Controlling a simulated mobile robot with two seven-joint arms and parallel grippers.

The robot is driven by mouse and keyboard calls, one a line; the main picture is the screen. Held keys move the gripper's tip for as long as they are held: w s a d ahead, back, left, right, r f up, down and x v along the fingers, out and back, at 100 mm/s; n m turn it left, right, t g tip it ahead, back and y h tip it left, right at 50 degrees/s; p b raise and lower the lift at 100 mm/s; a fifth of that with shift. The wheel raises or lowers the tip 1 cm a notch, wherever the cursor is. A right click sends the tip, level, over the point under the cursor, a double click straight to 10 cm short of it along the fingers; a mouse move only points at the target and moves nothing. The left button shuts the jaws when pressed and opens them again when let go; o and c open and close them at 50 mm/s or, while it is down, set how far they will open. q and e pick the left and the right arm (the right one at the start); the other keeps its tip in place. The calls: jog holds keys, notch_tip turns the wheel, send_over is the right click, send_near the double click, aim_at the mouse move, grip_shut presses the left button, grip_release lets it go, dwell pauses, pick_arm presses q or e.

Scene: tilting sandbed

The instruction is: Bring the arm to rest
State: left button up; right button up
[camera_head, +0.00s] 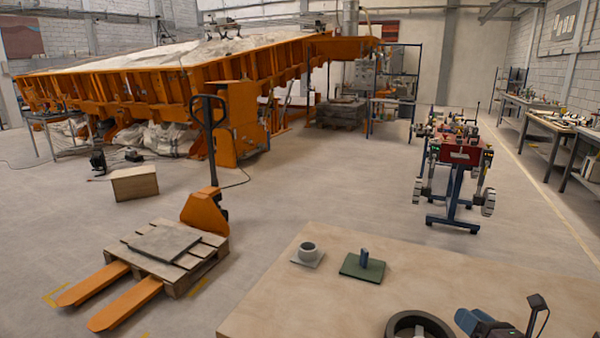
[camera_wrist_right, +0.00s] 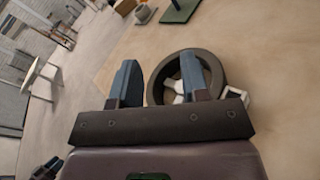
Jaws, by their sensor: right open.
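My right gripper (camera_head: 502,314) is at the bottom right of the head view, by the light wooden table, close to the right of a dark ring (camera_head: 395,327). In the right wrist view my right gripper (camera_wrist_right: 161,76) has its two blue-grey fingers wide apart with nothing held between them. The dark ring (camera_wrist_right: 220,70) appears there behind and right of the fingers, with pale pieces in or near it. Whether the gripper touches the ring or table cannot be told. My left gripper is not in view.
The table (camera_head: 290,300) also bears a grey cup (camera_head: 307,250) on a square plate and a green board (camera_head: 352,268) with an upright block. An orange pallet jack (camera_head: 203,213) and rover (camera_head: 460,160) stand beyond, before the tilted orange sandbed (camera_head: 150,90). Table's left part is clear.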

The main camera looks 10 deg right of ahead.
jog(key=s+a+f+m+h, duration=0.1)
jog(key=s+f+m+h, duration=0.1)
jog(key=m, duration=0.7)
jog(key=s+a+f+m+h, duration=0.2)
jog(key=s+f+m, duration=0.1)
jog(key=m, duration=0.6)
jog(key=s+a+f+m+h, duration=0.1)
jog(key=s+f+m+h, duration=0.1)
jog(key=m, duration=0.7)
jog(key=shift+s+a+f+m, duration=0.25)
jog(key=shift+a+f+m, duration=0.05)
jog(key=shift+f, duration=0.4)
jog(key=s+a+f+m+g+y, duration=0.2)
jog(key=s+a+f+m+g, duration=0.3)
jog(key=s+a+f, duration=0.4)
jog(key=s+f, duration=0.2)
jog(key=s, duration=0.1)
jog(key=shift+s, duration=0.4)
